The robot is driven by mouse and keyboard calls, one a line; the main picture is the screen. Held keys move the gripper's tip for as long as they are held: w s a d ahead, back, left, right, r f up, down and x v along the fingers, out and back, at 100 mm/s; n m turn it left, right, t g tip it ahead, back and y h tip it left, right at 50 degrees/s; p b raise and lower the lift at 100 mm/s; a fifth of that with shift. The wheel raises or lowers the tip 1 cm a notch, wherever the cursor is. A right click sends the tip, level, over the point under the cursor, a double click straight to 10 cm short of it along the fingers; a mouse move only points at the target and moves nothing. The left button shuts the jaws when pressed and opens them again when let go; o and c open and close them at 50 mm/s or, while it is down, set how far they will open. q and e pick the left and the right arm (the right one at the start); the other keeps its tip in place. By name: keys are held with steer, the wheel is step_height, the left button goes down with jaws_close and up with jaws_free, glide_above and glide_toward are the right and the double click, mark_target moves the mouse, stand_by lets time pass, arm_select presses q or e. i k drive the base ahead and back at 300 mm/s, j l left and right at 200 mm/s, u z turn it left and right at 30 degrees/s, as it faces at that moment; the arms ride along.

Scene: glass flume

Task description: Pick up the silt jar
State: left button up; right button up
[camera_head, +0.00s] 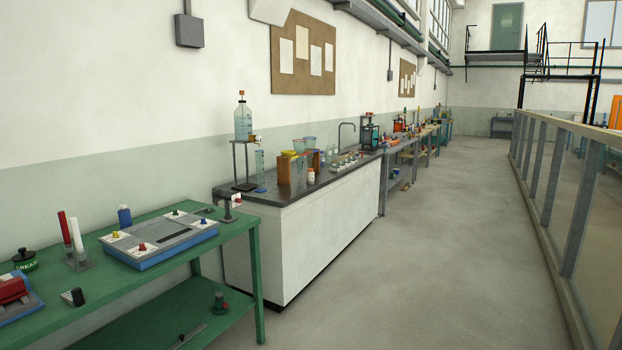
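I see no jar with a readable silt label, so I cannot tell which thing is the silt jar. A small white jar with an orange-red lid (311,175) stands on the dark top of the white bench (330,210). A dark green jar with a black lid (24,261) stands on the green table (110,285) at the left; its lettering looks like "GREASE". Neither of my grippers is in view.
A blue-grey instrument box (160,240) and a rack with red and white tubes (78,262) sit on the green table. A bottle on a stand (243,122) rises from the bench. The grey floor (430,260) is open, bounded by a glass-panelled flume (560,180) at right.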

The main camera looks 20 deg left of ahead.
mark_target(310, 176)
steer(key=i+z, duration=0.25)
steer(key=i, duration=0.6)
steer(key=i+l, duration=0.1)
steer(key=i, duration=1)
steer(key=i+l, duration=0.1)
steer(key=i, duration=1.05)
steer(key=i+u, duration=0.2)
steer(key=i, duration=0.35)
steer(key=i+u, duration=0.2)
steer(key=i, duration=0.35)
steer(key=i+l+u, duration=0.2)
steer(key=i, duration=0.35)
steer(key=i+l+u, duration=0.2)
steer(key=i, duration=0.35)
